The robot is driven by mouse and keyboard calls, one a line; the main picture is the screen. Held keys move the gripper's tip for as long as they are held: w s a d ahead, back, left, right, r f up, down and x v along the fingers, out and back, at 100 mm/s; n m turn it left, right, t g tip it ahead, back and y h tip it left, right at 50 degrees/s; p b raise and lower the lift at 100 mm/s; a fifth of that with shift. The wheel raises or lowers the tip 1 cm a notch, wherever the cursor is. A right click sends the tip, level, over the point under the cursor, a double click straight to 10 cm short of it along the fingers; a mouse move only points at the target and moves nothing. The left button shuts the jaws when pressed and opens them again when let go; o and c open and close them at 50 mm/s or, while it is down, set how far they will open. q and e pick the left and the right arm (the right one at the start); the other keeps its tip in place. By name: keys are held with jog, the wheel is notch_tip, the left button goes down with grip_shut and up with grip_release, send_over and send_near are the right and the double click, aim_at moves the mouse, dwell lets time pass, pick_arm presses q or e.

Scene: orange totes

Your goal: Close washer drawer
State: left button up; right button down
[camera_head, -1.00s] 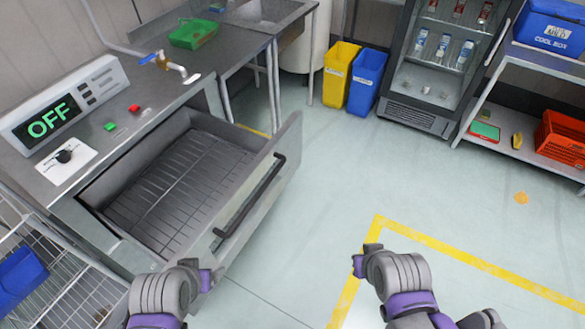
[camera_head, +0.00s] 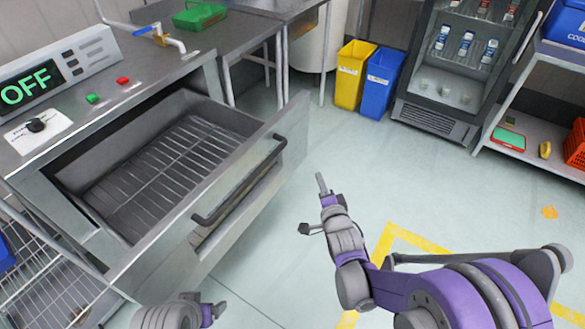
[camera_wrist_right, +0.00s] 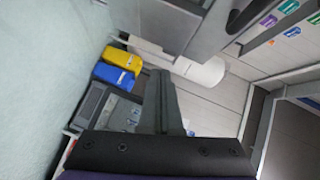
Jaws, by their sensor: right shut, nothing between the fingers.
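The washer drawer (camera_head: 255,165) is pulled out from under the steel counter, showing the wire rack (camera_head: 165,170) inside. Its grey front carries a dark bar handle (camera_head: 240,185). My right gripper (camera_head: 320,183) is shut and empty, to the right of the drawer front and apart from it. The right wrist view shows the shut fingers (camera_wrist_right: 160,95) pointing up the picture, with a grey panel and a dark handle (camera_wrist_right: 246,15) beyond them.
The control panel (camera_head: 60,70) on the counter (camera_head: 150,75) reads OFF. A yellow bin (camera_head: 353,75) and a blue bin (camera_head: 379,80) stand at the back beside a fridge (camera_head: 455,85). A wire rack (camera_head: 45,275) stands at lower left.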

notch_tip(320, 180, down, 5)
jog(key=w+a+m+t+b, duration=0.1)
jog(key=w+a+m+b, duration=0.1)
jog(key=y, duration=0.1)
send_near(290, 149)
jog(key=w+d, duration=0.2)
jog(key=w, duration=0.1)
jog(key=shift+w+a+f+m+t, duration=0.15)
jog(key=shift+w+a+f+t, duration=0.1)
jog(key=shift+w+a, duration=0.25)
jog(key=shift+w+a+f+m+t, duration=0.15)
jog(key=shift+w+a+f, duration=0.1)
jog(key=shift+w+a, duration=0.25)
pick_arm(q)
jog(key=shift+w+f, duration=0.15)
jog(key=shift+f, duration=2)
pick_arm(e)
jog(key=shift+w+a, duration=0.4)
